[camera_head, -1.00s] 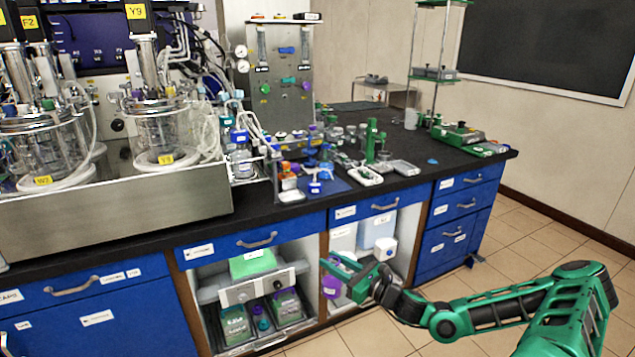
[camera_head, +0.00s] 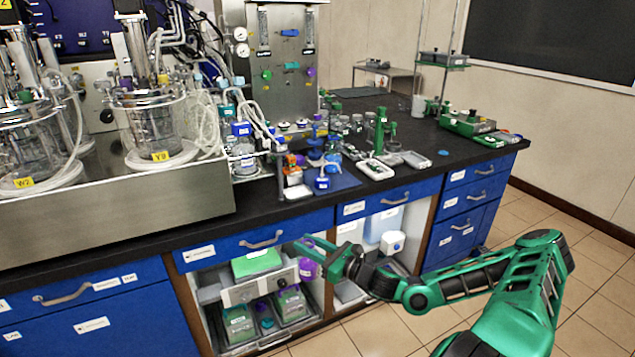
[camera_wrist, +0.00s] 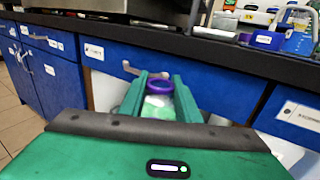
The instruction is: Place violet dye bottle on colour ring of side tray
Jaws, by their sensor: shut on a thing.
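The violet dye bottle (camera_head: 308,269) is in my gripper (camera_head: 312,248), in front of the open cabinet bay below the bench top. In the wrist view its violet cap (camera_wrist: 160,86) and pale body show between the two green fingers of my gripper (camera_wrist: 160,92), which are shut on it. The bottle looks roughly upright; my fingers hide part of it. I cannot tell which tray is the side tray, and I make out no colour ring.
A blue drawer front (camera_head: 256,240) is close behind my gripper. The black bench top (camera_head: 255,205) above carries a blue mat (camera_head: 345,181), small bottles and instruments. Bioreactors stand at left. Trays with green-labelled items (camera_head: 239,322) are in the open bay. Floor is clear at right.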

